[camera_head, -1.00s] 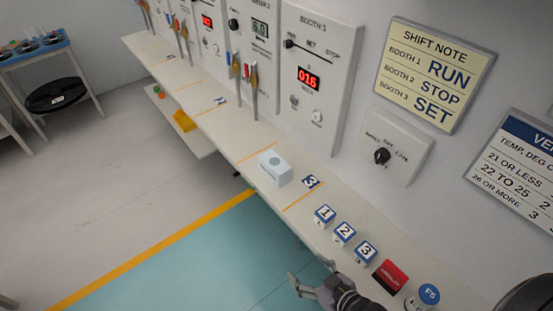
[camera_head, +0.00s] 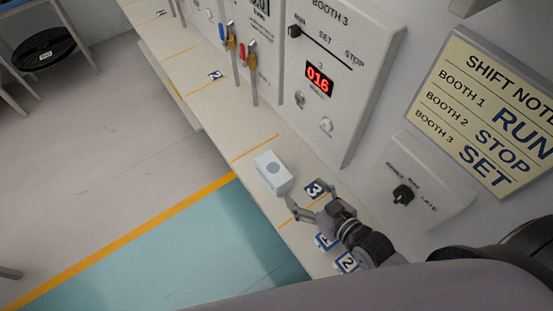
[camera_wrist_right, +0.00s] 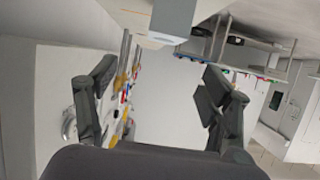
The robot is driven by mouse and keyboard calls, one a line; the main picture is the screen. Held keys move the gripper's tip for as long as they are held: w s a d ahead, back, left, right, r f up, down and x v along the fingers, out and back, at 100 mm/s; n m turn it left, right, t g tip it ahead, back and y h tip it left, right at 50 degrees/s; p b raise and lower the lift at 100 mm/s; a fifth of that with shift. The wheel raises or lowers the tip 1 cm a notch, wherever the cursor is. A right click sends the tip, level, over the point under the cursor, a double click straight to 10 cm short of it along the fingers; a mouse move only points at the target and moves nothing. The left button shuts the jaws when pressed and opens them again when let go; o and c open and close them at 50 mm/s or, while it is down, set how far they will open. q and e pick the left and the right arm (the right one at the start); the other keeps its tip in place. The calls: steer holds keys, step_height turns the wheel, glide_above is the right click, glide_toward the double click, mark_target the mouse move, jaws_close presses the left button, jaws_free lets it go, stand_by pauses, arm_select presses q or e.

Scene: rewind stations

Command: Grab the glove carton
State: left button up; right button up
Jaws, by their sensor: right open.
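A pale box (camera_wrist_right: 172,20), apparently the carton, shows cut off at the top edge. My left gripper is not in view.
The booth 3 panel (camera_head: 345,65) and a dial box (camera_head: 425,180) stand behind.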

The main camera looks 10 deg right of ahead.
steer(key=b, duration=0.5)
glide_toward(275, 169)
steer(key=shift+w+a+f, duration=0.5)
steer(key=x, duration=0.3)
steer(key=shift+w+d+b, duration=0.1)
steer(key=shift+d+b, duration=0.15)
steer(key=shift+b, duration=0.15)
steer(key=shift+b+x, duration=0.6)
steer(key=shift+x, duration=0.15)
steer(key=b+x, duration=0.2)
steer(key=x, duration=0.2)
steer(key=shift+b, duration=0.4)
steer(key=shift+w+a, duration=0.2)
steer(key=shift+w, duration=0.2)
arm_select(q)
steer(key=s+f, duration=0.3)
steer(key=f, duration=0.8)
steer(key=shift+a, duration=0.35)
arm_select(e)
steer(key=shift+r, duration=0.1)
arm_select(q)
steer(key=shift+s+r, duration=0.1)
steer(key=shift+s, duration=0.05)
arm_select(e)
steer(key=shift+s, duration=0.1)
steer(key=shift+c, duration=0.5)
